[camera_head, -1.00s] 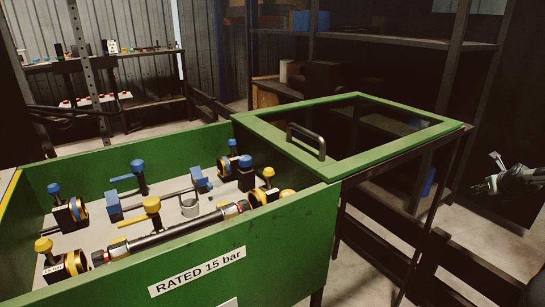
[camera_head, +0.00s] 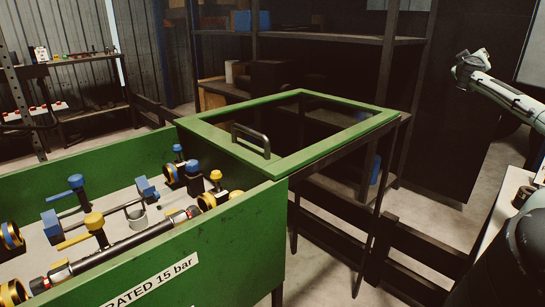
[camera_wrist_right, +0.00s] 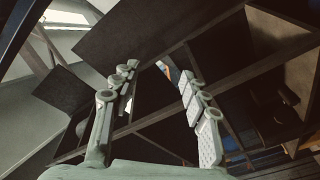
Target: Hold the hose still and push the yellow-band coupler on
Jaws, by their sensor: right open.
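A dark hose (camera_head: 130,245) lies lengthwise along the near side of the open green box (camera_head: 215,250). A yellow-banded fitting (camera_head: 207,201) is at its right end, and another yellow-banded fitting (camera_head: 12,292) is near its left end at the picture edge. I cannot tell whether either is seated on the hose. A clamp with a yellow handle (camera_head: 95,222) stands behind the hose. My right gripper (camera_head: 463,65) is raised at the upper right, far from the box. In the right wrist view its fingers (camera_wrist_right: 158,90) are apart with nothing between them. My left gripper is not in view.
Blue-handled clamps (camera_head: 77,183) and a small grey cup (camera_head: 137,216) sit inside the box. Its green-framed lid (camera_head: 290,173) with a dark handle (camera_head: 251,138) stands out to the right. A pale surface (camera_head: 505,205) is at the right. Shelving (camera_head: 335,40) stands behind.

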